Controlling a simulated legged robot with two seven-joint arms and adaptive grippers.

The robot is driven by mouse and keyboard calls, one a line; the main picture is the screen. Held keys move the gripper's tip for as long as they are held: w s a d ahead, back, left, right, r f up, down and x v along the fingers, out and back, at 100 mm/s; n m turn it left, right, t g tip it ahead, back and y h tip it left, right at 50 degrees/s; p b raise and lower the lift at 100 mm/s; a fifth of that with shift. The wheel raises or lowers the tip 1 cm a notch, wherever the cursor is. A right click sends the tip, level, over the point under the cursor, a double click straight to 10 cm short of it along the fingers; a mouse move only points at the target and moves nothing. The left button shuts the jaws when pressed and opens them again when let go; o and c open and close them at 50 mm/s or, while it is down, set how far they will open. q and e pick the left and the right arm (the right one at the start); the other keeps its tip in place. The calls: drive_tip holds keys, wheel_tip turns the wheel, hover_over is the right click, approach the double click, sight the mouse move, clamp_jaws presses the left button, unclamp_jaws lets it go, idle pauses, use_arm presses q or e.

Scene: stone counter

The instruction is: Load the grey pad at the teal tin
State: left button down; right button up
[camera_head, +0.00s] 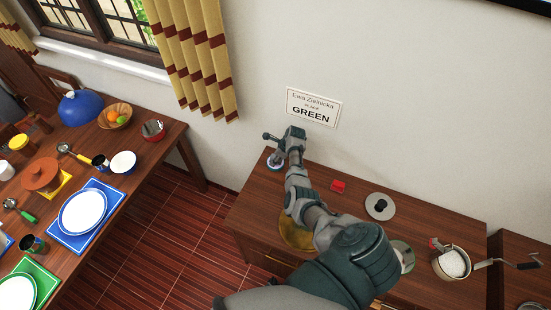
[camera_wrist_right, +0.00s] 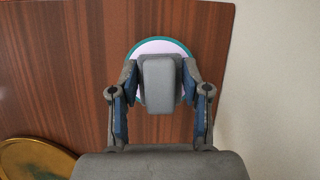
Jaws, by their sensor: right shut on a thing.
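My right gripper (camera_wrist_right: 160,88) is shut on the grey pad (camera_wrist_right: 160,82), a rounded block held between its two fingers. In the wrist view the pad is in front of the teal tin (camera_wrist_right: 160,40), a round thing with a teal rim and pale lilac inside, and hides much of it. I cannot tell whether they touch. In the head view my right gripper (camera_head: 279,151) is over the tin (camera_head: 273,166) at the far left of the wooden counter; the pad cannot be made out there. My left gripper is not in view.
A brass plate (camera_head: 296,237) lies partly under my right arm. A red block (camera_head: 338,186), a pale disc with a black knob (camera_head: 380,206) and a white-filled pot (camera_head: 452,264) stand to the right. A wall with a GREEN sign (camera_head: 313,107) is behind. A laid table (camera_head: 150,165) is left.

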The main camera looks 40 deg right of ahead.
sight(272, 155)
drive_tip(key=shift+f, duration=0.1)
wheel_tip(272, 155, up, 3)
drive_tip(key=p, duration=0.3)
wheel_tip(272, 155, up, 2)
drive_tip(key=shift+r+p, duration=0.1)
drive_tip(key=shift+p, duration=0.35)
drive_tip(key=shift+r, duration=0.95)
